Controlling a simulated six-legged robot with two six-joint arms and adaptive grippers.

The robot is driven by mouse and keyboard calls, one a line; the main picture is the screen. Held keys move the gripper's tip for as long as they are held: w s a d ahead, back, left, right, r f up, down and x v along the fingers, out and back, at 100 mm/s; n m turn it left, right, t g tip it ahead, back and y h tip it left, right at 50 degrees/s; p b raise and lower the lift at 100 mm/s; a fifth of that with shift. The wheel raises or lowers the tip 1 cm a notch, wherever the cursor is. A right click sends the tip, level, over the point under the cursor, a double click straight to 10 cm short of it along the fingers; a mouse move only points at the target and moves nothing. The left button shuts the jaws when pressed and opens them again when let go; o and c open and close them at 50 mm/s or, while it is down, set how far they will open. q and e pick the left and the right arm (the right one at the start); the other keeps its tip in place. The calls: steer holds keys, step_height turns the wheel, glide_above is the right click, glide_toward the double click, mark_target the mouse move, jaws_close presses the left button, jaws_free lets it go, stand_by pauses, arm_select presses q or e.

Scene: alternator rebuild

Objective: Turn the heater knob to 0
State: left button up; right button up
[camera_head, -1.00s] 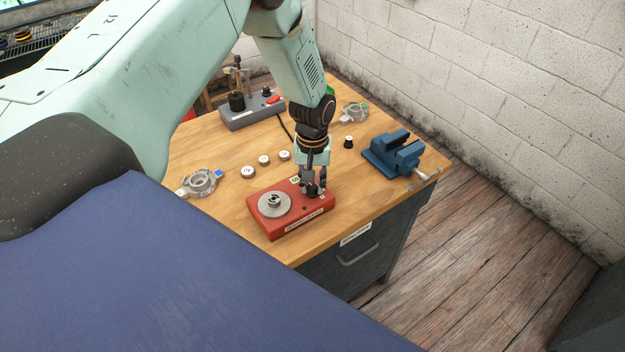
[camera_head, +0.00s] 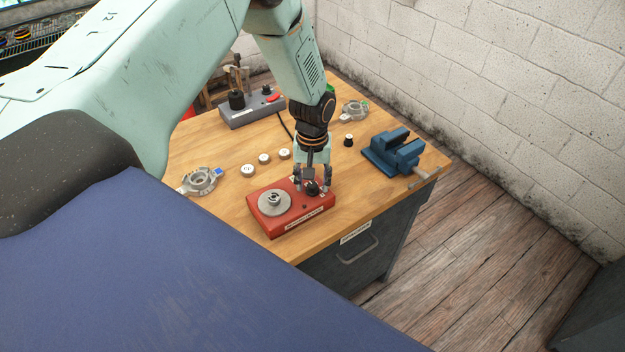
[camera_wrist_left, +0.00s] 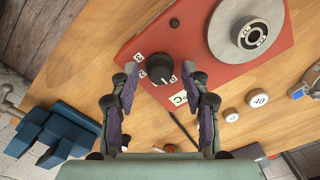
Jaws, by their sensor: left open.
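The red heater box (camera_head: 262,222) sits near the front edge of the wooden bench. Its black knob (camera_wrist_left: 159,68) shows in the left wrist view, with small white labels around it; I cannot read its setting. In the head view the knob (camera_head: 311,188) is partly covered by my fingers. My left gripper (camera_head: 312,186) points down over the right part of the box. In the left wrist view its two fingers (camera_wrist_left: 160,82) are spread, one on each side of the knob, with gaps showing. A round metal plate (camera_head: 274,201) with a ring on it is on the box's left part.
A blue vise (camera_head: 393,153) stands at the bench's right edge. Several white round weights (camera_head: 264,158), a small black-and-white piece (camera_head: 348,140) and metal housings (camera_head: 202,180) lie around. A grey device (camera_head: 250,112) is at the back. Bare wood surrounds the box.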

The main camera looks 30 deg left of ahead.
mark_target(312, 184)
arm_select(q)
step_height(312, 184, up, 12)
stand_by(0.5)
stand_by(0.3)
steer(key=s+d+f+m, duration=0.1)
steer(key=s+d+f, duration=0.3)
steer(key=s+f, duration=0.3)
steer(key=s+d+f+m, duration=0.2)
steer(key=s+d+f, duration=0.1)
steer(key=s+f, duration=0.4)
steer(key=s+d+f+m, duration=0.1)
steer(key=s+f, duration=0.1)
steer(key=s, duration=0.7)
steer(key=s+d+f+m, duration=0.1)
steer(key=s+m, duration=0.1)
steer(key=s, duration=0.7)
step_height(312, 184, down, 22)
steer(key=b, duration=2.2)
steer(key=shift+a+f+b, duration=0.2)
steer(key=shift+b, duration=0.2)
steer(key=shift+w, duration=0.15)
